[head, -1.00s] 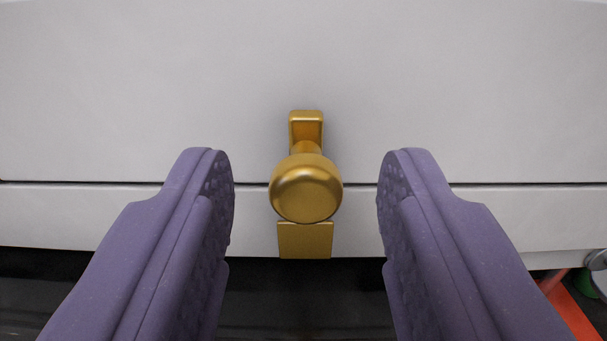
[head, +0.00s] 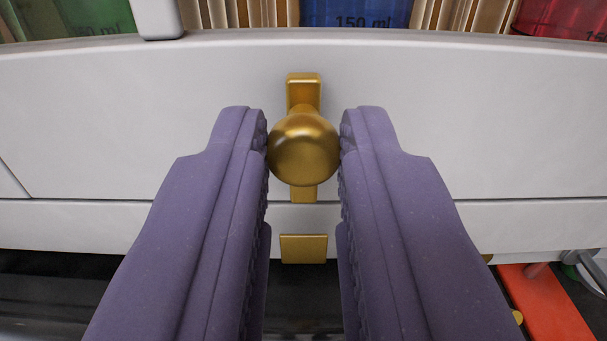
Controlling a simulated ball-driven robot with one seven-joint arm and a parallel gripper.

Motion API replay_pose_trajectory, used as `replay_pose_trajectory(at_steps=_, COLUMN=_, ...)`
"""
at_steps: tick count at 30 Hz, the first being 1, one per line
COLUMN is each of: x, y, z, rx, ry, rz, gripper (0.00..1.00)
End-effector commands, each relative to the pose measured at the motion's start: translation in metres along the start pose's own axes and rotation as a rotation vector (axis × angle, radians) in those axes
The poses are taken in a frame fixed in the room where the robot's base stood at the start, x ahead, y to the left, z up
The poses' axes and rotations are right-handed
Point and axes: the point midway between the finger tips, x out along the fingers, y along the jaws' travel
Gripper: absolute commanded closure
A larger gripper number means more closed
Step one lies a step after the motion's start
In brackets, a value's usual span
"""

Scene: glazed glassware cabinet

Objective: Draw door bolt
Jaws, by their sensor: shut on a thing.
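The brass door bolt has a round knob (head: 303,150) in the middle of the head view. Its brass bar (head: 304,92) shows above and below the knob on the white door rail (head: 140,120). A brass keeper plate (head: 303,249) sits on the lower white rail, apart from the bar's lower end, with white surface between them. My gripper (head: 304,140) has purple ridged fingers, one on each side of the knob. It is shut on the knob.
Behind the upper edge stand green (head: 95,18), blue (head: 355,12) and red (head: 565,18) glassware with 150 ml marks. A red-orange object (head: 545,300) lies at lower right. Below the lower rail is a dark gap (head: 60,290).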

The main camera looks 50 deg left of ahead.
Motion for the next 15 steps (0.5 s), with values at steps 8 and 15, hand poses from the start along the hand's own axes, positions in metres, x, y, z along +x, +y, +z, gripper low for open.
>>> replay_pose_trajectory(at_steps=8, x=0.0010, y=0.0005, z=-0.0033, rx=-0.003, ry=0.010, rz=0.000, gripper=0.53)
replay_pose_trajectory(at_steps=15, x=-0.0036, y=0.0007, z=-0.0022, rx=-0.003, ry=0.008, rz=0.001, gripper=0.53)
